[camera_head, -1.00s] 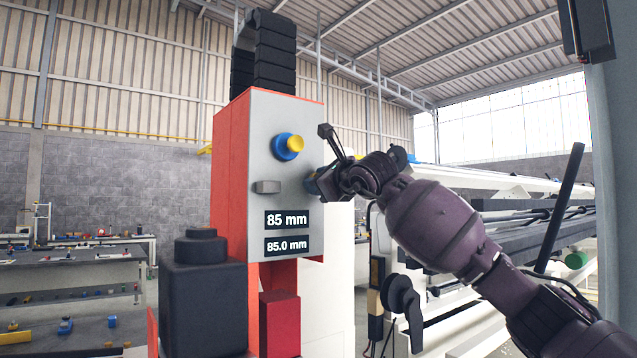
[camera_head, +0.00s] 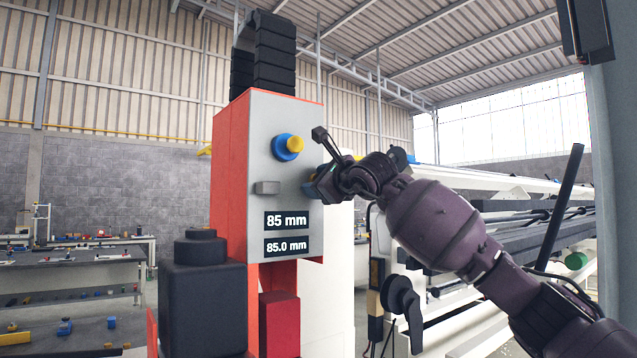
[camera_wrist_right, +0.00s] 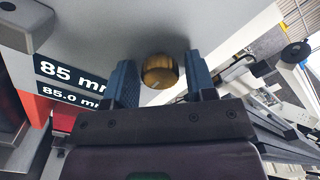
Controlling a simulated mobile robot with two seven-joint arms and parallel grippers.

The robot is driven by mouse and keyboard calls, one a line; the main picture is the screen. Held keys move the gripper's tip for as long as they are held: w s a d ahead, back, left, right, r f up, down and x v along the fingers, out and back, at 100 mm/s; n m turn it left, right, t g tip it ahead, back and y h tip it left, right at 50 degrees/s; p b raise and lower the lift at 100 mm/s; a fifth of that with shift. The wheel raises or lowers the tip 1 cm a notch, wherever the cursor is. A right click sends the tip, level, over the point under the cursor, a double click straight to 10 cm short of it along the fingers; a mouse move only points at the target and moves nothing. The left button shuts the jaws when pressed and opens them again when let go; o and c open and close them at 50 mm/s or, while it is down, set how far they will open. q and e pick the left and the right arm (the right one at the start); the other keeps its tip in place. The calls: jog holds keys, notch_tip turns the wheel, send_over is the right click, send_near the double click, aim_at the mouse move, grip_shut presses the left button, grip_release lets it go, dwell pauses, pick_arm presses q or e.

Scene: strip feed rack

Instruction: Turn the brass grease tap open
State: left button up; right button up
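The brass grease tap (camera_wrist_right: 160,71) shows in the right wrist view as a round brass knob on the grey panel face. My right gripper (camera_wrist_right: 162,80) is open, with one blue finger on each side of the knob and a narrow gap on either side. In the head view my right gripper (camera_head: 314,187) is at the right edge of the grey panel (camera_head: 278,115), below and right of a yellow and blue knob (camera_head: 288,147). The tap is hidden behind the gripper there. My left gripper is not in view.
A grey block-like handle (camera_head: 267,188) sticks out of the panel left of the gripper. Below it are two black displays, reading 85 mm (camera_head: 287,220) and 85.0 mm (camera_head: 287,246). A black lever (camera_head: 403,306) stands below my right arm. White machine rails run behind it.

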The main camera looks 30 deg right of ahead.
jog(key=shift+o, duration=0.5)
jog(key=s+d+b, duration=0.1)
jog(key=s, duration=0.9)
jog(key=shift+s+d+b, duration=0.25)
jog(key=shift+s+b, duration=0.1)
